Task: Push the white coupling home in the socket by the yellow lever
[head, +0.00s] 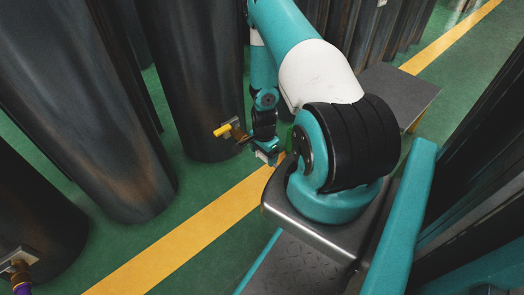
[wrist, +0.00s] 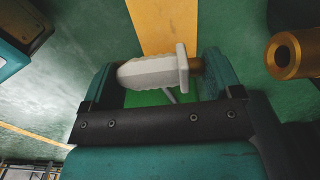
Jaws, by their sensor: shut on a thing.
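The white coupling (wrist: 152,72) lies crosswise between the two fingers of my gripper (wrist: 160,70) in the wrist view. My gripper is shut on it. A flange is at its right end, with a short brass-coloured part (wrist: 196,65) beyond it by the right finger. A brass socket (wrist: 285,56) with a dark round bore is at the upper right, apart from the coupling. In the head view the yellow lever (head: 222,130) sits on a brass fitting (head: 238,131) at a dark cylinder. My gripper (head: 267,155) is just right of and below it; the coupling is hard to make out there.
Large dark cylinders (head: 195,75) stand at the left and back. Another fitting with a purple part (head: 20,275) is at the lower left. The green floor with a yellow stripe (head: 190,235) is clear in front of the cylinders.

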